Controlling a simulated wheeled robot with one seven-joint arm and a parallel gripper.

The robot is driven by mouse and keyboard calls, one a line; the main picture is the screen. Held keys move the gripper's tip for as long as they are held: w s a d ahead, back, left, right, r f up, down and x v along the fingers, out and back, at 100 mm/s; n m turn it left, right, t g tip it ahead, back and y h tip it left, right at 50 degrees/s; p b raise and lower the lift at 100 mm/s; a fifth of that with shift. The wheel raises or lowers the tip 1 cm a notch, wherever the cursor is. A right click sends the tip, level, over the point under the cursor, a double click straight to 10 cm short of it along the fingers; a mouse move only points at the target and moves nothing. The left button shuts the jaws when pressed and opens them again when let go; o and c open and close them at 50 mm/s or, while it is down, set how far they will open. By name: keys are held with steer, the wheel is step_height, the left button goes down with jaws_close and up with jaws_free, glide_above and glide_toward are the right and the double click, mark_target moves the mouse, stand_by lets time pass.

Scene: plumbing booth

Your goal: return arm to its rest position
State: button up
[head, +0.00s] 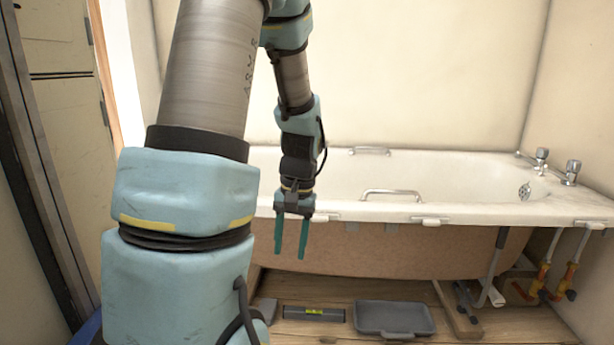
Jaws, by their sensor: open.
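My gripper (291,238) hangs with its two teal fingers pointing down and spread apart, with nothing between them. It shows in front of the near rim and side of the bathtub (455,213). My arm fills the left middle of the view, bent at the elbow above the top edge. The elbow itself is partly cut off by the frame.
The bathtub has metal grab handles (391,194) and taps (570,172) at the right end. Pipes with orange-yellow valves (541,280) stand below the taps. On the wooden floor (505,325) lie a grey tray (393,318) and a spirit level (313,314). A door frame stands at left.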

steer(key=s+a+r+n+t+h, duration=0.1)
steer(key=s+a+r+t+h, duration=0.15)
steer(key=s, duration=0.35)
step_height(320, 180, up, 32)
steer(key=p, duration=3.2)
steer(key=shift+a+y, duration=0.3)
steer(key=shift+y, duration=0.15)
